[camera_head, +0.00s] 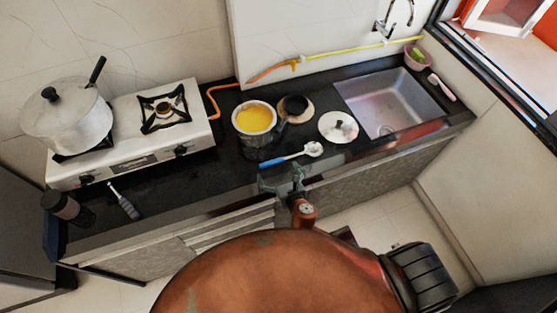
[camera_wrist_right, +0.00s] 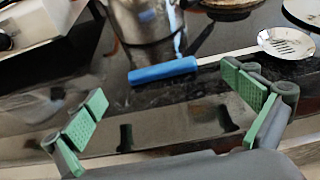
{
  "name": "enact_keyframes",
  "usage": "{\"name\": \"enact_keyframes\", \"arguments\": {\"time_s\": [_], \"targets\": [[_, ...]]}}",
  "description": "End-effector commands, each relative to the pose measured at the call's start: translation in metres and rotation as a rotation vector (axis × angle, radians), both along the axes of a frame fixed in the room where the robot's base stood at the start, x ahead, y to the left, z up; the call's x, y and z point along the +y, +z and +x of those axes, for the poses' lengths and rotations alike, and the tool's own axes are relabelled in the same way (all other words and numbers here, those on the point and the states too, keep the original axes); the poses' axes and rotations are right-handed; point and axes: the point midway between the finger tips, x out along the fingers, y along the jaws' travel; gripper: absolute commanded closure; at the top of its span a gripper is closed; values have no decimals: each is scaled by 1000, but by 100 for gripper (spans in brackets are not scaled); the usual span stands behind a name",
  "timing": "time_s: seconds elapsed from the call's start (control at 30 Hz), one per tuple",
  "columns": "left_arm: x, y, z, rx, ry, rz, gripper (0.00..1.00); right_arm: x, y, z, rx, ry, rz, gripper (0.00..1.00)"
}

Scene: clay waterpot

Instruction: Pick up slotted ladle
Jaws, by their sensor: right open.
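The slotted ladle lies on the black counter near its front edge, with a blue handle (camera_head: 271,162) on the left and a pale slotted head (camera_head: 313,149) on the right. In the right wrist view the blue handle (camera_wrist_right: 163,71) lies ahead of the fingers and the slotted head (camera_wrist_right: 286,42) is at upper right. My right gripper (camera_head: 281,179) is open and empty at the counter's front edge, just short of the handle. Its green-padded fingers (camera_wrist_right: 164,90) are spread wide, with the handle beyond the gap between them. My left gripper is not in view.
A metal pot with yellow contents (camera_head: 255,118) stands close behind the ladle's handle. A dark pan (camera_head: 294,107) and a lid (camera_head: 338,127) are near it. A sink (camera_head: 395,105) is at right. A stove (camera_head: 135,150) with a big pot (camera_head: 68,120) is at left.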

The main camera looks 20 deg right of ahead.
Motion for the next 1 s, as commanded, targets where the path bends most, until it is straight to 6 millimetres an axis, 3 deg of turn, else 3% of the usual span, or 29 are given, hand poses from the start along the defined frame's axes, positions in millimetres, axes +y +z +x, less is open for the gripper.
{"name": "enact_keyframes", "arguments": {"time_s": [0.4,0.7,1.0], "targets": [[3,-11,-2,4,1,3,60,2,-23,46,0,-3,8,0],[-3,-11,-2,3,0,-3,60,3,-24,50,1,-3,7,1],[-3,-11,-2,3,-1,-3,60,2,-24,49,1,-3,8,21]]}}
